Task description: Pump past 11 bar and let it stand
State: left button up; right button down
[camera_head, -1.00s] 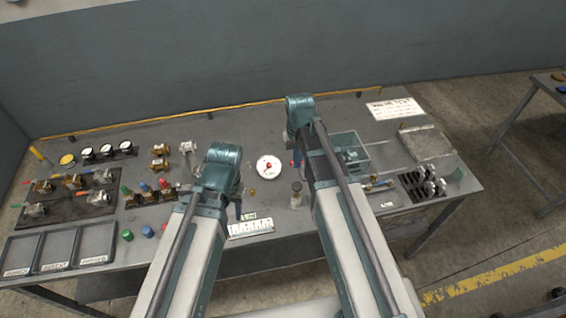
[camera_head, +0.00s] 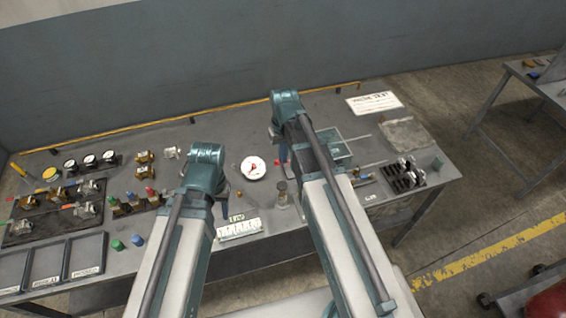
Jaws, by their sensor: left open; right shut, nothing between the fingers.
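A round white gauge (camera_head: 253,168) with a red mark on its dial lies between my two arms. Its reading is too small to make out. A teal-framed open box (camera_head: 336,146), perhaps the pump's tank, stands right of my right arm, partly hidden by it. A thin rod (camera_head: 359,137) sticks out to its right. My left gripper (camera_head: 225,207) points down left of the gauge, mostly hidden behind its arm; it is open. My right gripper (camera_head: 283,154) is just right of the gauge, largely hidden by its arm; it is shut and empty.
A small cylinder (camera_head: 282,192) stands in front of the gauge, near a white numbered strip (camera_head: 240,229).

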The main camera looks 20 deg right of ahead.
aim_at(283, 186)
notch_tip(283, 186, down, 13)
jog(key=b, duration=1.2)
jog(key=shift+a+f+b, duration=0.1)
jog(key=shift+f+b, duration=0.05)
jog(key=shift+b, duration=0.25)
notch_tip(283, 186, down, 4)
jog(key=b, duration=0.3)
jog(key=shift+r+b, duration=0.2)
jog(key=shift+b, duration=0.1)
jog(key=shift+s, duration=0.1)
jog(key=shift+s+r, duration=0.1)
jog(key=shift+r+p, duration=0.75)
jog(key=shift+p, duration=0.15)
notch_tip(283, 186, up, 13)
jog(key=p, duration=1.2)
jog(key=shift+w+f+p, duration=0.15)
jog(key=shift+w+p, duration=0.05)
jog(key=shift+p, duration=0.1)
